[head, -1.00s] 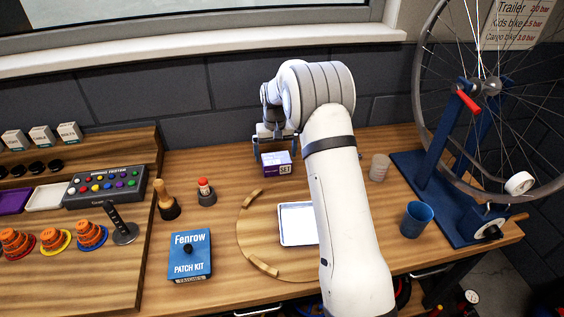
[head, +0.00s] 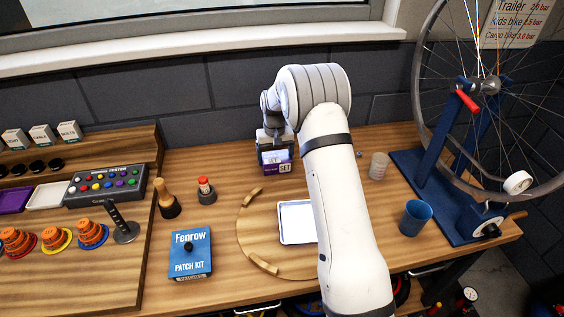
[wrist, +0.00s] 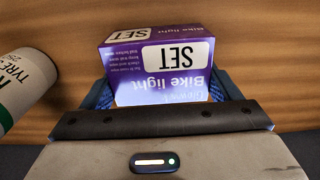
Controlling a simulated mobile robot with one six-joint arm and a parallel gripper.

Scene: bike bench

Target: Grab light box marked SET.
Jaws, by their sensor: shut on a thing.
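The light box (head: 277,167) is purple and white with the word SET on it. In the head view it is at the back of the bench, below my gripper (head: 274,151). In the wrist view the light box (wrist: 160,68) fills the middle, and its SET and "Bike light" print shows upside down. My gripper (wrist: 158,97) is shut on the box, with a blue finger pad at each side. Whether the box touches the bench is hard to tell.
A cylinder labelled TYRE (wrist: 22,85) stands close by the box in the wrist view. A white tray (head: 297,222), a blue cup (head: 416,218), a grey cup (head: 378,166) and the Fenrow patch kit (head: 191,254) are on the bench. The wheel stand (head: 440,200) is at right.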

